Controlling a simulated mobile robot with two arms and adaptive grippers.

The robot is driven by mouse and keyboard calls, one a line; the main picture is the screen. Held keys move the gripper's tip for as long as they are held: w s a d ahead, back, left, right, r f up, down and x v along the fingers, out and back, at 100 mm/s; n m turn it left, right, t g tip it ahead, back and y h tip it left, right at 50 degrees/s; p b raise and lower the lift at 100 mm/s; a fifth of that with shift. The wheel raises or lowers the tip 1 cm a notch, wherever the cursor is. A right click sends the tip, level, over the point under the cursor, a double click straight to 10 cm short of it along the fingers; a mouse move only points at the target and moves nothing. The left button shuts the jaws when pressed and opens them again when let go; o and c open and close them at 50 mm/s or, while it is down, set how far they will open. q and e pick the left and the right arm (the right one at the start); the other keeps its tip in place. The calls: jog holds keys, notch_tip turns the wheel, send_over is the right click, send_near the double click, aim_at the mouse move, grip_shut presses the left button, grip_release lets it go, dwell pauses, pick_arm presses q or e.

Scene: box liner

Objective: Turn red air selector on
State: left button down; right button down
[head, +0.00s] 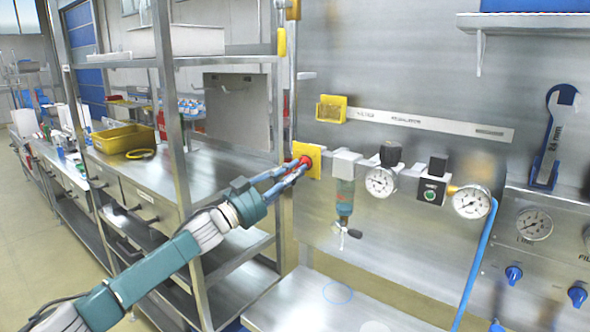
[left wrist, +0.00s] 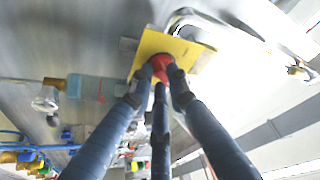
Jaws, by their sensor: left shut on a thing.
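The red air selector (head: 305,160) is a small red knob on a yellow plate (head: 314,170), at the left end of the air line on the steel panel. My left gripper (head: 300,165) reaches it from the left, and its fingers are shut on the red knob. In the left wrist view the red knob (left wrist: 160,66) shows between the blue-grey fingertips (left wrist: 160,80), in front of the yellow plate (left wrist: 185,52). The fingers hide part of the knob, so its exact turn cannot be told. My right gripper is not in view.
Right of the knob are a filter bowl (head: 344,195), pressure gauges (head: 380,181) and a blue hose (head: 477,262). A steel shelf rack (head: 172,120) stands left, close to my arm. A steel worktop (head: 300,300) lies below the panel.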

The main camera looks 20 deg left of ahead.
pick_arm(q)
jog(key=shift+a+m+g, duration=0.1)
jog(key=shift+m+g, duration=0.2)
jog(key=shift+m, duration=0.5)
jog(key=shift+m+h+p, duration=0.3)
jog(key=shift+p, duration=0.05)
jog(key=c, duration=1.7)
grip_release()
jog(key=shift+o, duration=0.2)
jog(key=v, duration=1.2)
jog(key=shift+r, duration=0.1)
